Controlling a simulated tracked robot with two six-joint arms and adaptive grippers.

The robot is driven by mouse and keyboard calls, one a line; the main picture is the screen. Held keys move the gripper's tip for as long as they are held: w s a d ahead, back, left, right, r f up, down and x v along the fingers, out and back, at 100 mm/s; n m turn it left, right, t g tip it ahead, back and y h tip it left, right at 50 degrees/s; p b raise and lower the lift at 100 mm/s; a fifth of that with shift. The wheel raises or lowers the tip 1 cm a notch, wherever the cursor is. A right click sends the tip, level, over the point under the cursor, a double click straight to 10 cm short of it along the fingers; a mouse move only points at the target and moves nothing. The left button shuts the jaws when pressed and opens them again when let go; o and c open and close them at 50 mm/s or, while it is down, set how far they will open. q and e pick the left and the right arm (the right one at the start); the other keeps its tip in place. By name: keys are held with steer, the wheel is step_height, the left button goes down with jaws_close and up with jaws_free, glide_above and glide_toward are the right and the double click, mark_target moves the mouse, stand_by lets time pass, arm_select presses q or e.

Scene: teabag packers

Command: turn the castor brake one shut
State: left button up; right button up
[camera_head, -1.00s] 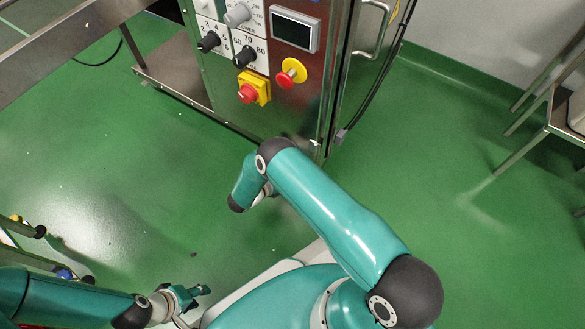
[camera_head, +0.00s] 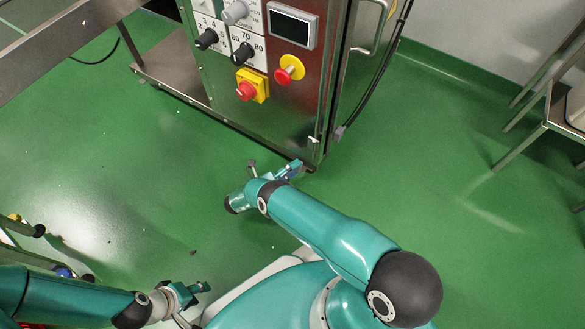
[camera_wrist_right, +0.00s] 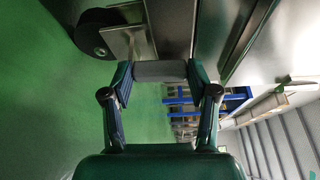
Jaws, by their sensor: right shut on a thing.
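The castor brake one, a grey tab (camera_wrist_right: 160,71), shows in the right wrist view beside a dark castor wheel (camera_wrist_right: 93,32) and its metal bracket (camera_wrist_right: 124,42). My right gripper (camera_wrist_right: 160,76) has its two fingertips on either side of the grey tab and is shut on it. In the head view my right gripper (camera_head: 291,170) is low at the bottom front corner of the steel machine (camera_head: 285,115); castor and brake cannot be made out there. My left gripper (camera_head: 197,290) is at the lower left, away from the machine; its finger opening is unclear.
The machine's front carries a red knob on a yellow plate (camera_head: 249,88), a red button (camera_head: 290,69) and dials. A steel table (camera_head: 562,118) stands at right. A cable (camera_head: 374,85) hangs by the machine's side. Green floor (camera_head: 420,200) is clear to the right.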

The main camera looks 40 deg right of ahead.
steer(key=shift+f+n, duration=0.15)
steer(key=shift+n, duration=0.35)
steer(key=shift+w, duration=0.1)
steer(key=o, duration=1.2)
steer(key=shift+c, duration=0.2)
